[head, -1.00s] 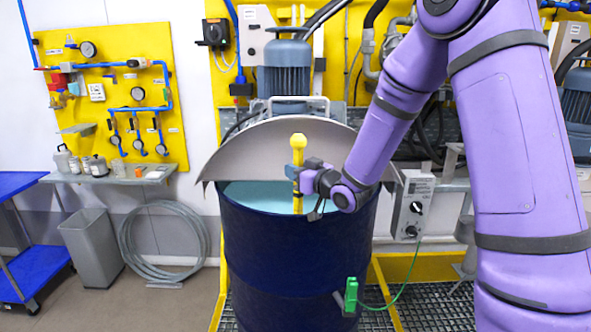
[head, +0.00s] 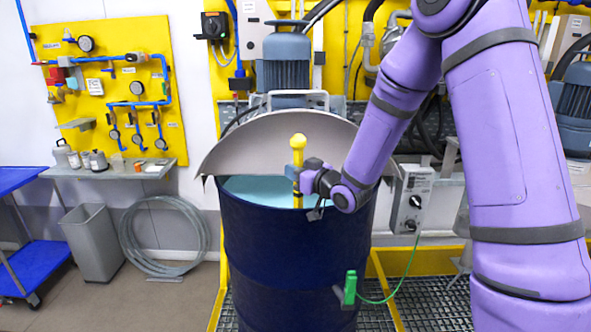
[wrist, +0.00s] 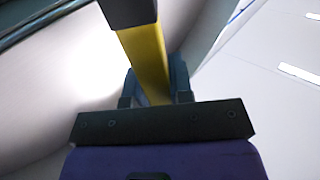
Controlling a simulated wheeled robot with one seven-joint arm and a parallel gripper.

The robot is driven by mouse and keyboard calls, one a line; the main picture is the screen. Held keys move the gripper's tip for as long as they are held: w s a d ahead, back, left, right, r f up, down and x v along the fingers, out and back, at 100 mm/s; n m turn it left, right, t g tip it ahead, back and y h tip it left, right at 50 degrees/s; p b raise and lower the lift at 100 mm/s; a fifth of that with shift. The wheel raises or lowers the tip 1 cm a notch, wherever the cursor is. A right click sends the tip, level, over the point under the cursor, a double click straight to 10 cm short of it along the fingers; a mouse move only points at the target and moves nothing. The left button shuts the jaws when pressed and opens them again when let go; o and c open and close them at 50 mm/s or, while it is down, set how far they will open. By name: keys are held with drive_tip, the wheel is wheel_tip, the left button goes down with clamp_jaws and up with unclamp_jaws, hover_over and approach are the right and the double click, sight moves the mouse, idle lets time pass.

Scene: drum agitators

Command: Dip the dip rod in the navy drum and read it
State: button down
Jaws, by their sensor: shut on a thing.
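The navy drum (head: 290,262) stands open in the middle of the head view, with a pale blue-green liquid surface (head: 250,188) inside. The yellow dip rod (head: 298,146) stands upright over the opening, its round knob at the top. Its lower part goes down inside the drum, and its lower end is hidden. My gripper (head: 298,174) is shut on the dip rod below the knob, just above the rim. In the wrist view, the yellow rod (wrist: 148,62) with a dark band passes between the fingers (wrist: 155,85). No reading can be made out on the rod.
A grey raised lid (head: 255,142) stands behind the drum opening. A green clamp (head: 350,287) with a green wire sits on the drum's side, wired to a control box (head: 412,203) at right. A grey bin (head: 92,243) and coiled hose stand left.

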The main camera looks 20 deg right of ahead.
drive_tip(key=shift+w+d+f, duration=0.15)
drive_tip(key=shift+f, duration=0.25)
drive_tip(key=shift+w+d+f, duration=0.1)
drive_tip(key=shift+f, duration=0.25)
idle(2.1)
drive_tip(key=shift+r, duration=0.15)
drive_tip(key=shift+w+r, duration=0.15)
drive_tip(key=shift+r, duration=0.9)
wheel_tip(320, 180, up, 32)
drive_tip(key=shift+a+r, duration=0.15)
drive_tip(key=shift+a, duration=0.05)
idle(0.9)
